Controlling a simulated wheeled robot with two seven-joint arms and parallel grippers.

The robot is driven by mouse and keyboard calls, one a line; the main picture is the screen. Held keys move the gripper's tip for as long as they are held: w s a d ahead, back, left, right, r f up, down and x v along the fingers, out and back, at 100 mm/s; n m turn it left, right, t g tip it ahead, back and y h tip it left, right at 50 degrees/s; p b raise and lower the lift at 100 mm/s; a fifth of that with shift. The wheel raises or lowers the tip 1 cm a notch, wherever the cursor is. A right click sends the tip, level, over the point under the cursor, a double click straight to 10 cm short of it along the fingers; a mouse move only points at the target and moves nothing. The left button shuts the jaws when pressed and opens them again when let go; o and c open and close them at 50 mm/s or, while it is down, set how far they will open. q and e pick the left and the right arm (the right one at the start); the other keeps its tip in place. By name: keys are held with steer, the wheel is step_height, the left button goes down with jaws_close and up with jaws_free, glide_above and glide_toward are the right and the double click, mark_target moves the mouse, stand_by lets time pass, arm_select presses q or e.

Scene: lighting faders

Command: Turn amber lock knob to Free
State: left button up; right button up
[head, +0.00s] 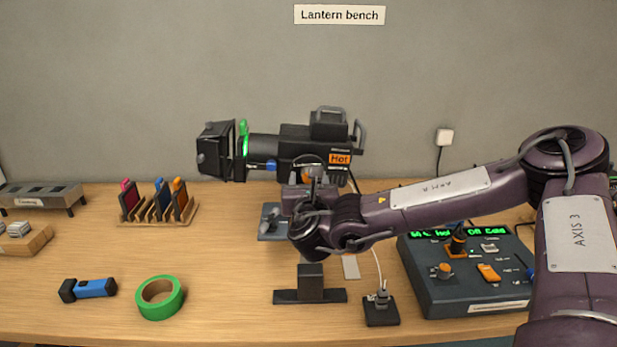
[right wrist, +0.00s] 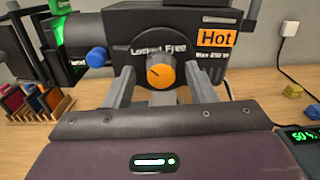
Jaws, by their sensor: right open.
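The amber lock knob (right wrist: 164,74) is on the side of the black lantern (head: 290,145), under a dial lettered Locked on the left and Free on the right. Its pale pointer mark sits on the left part of its face, toward Locked. In the head view only a bit of the amber knob (head: 307,174) shows behind my gripper. My right gripper (right wrist: 158,75) is open, one finger to the left of the knob and one to the right, with a visible gap at each side. Whether the fingertips reach the knob's depth I cannot tell. My left gripper is not in view.
A blue knob (right wrist: 97,56) sits left of the amber one. A control console (head: 455,285) stands at the right. Green tape (head: 160,310), a blue torch (head: 88,290) and a wooden rack (head: 165,215) of coloured filters lie on the left. A black stand (head: 310,290) is in front.

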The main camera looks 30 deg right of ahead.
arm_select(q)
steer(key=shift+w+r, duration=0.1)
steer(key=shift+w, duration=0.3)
arm_select(e)
steer(key=shift+w+d, duration=0.1)
steer(key=shift+d, duration=0.05)
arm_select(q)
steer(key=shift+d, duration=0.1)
arm_select(e)
steer(key=shift+c, duration=0.3)
steer(key=c, duration=0.9)
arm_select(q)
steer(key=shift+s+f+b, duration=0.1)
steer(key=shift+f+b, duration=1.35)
arm_select(e)
steer(key=shift+d+f+m, duration=0.1)
steer(key=shift+m, duration=4.4)
steer(key=shift+f+m, duration=0.1)
steer(key=shift+m, duration=4.4)
